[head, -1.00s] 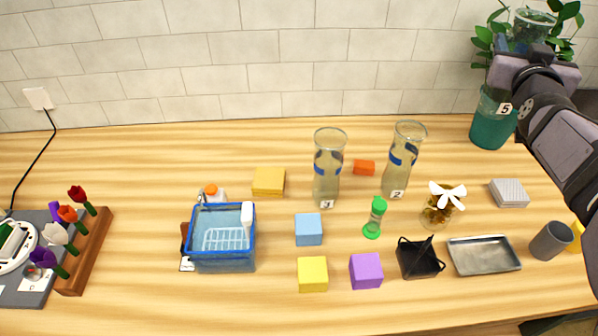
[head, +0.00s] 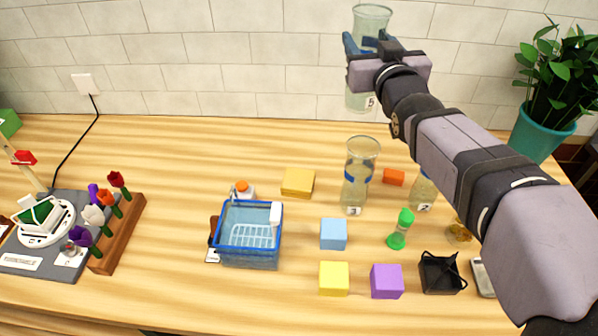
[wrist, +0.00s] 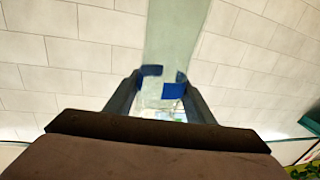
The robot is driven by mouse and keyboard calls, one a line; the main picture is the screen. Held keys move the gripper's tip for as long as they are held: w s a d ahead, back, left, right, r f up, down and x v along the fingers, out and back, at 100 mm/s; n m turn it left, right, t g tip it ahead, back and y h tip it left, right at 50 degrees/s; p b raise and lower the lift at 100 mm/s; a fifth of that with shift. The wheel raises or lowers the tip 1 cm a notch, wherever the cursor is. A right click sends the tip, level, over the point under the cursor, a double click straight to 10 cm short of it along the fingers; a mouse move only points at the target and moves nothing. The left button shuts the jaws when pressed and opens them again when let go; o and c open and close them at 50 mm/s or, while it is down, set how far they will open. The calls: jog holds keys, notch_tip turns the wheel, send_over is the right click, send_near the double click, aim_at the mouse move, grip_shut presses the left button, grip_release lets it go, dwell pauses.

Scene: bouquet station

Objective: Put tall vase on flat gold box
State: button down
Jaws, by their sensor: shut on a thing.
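My gripper (head: 367,43) is shut on a tall clear glass vase (head: 372,19) with a label reading 5, high above the back of the table. In the wrist view the vase (wrist: 174,35) stands between both fingers (wrist: 160,88), with blue bands at the grip. The vase looks roughly upright in the head view. The flat gold box (head: 298,182) lies on the table, below and left of my gripper, with its top bare.
Glass vase 3 (head: 358,172) stands just right of the gold box. Vase 2 (head: 423,192) is partly hidden by my arm. The table behind the gold box is clear.

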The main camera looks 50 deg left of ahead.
jog(key=s+a+n+g+y, duration=0.2)
jog(key=s+a+n+g, duration=0.15)
jog(key=s+a, duration=0.65)
notch_tip(320, 180, down, 21)
jog(key=s+d+p, duration=0.1)
jog(key=d+p, duration=0.1)
jog(key=p, duration=0.1)
jog(key=shift+s+d+m, duration=0.15)
jog(key=shift+d+m, duration=0.15)
jog(key=shift+m, duration=0.15)
jog(key=c, duration=0.8)
grip_release()
jog(key=shift+f, duration=0.2)
jog(key=shift+d, duration=0.1)
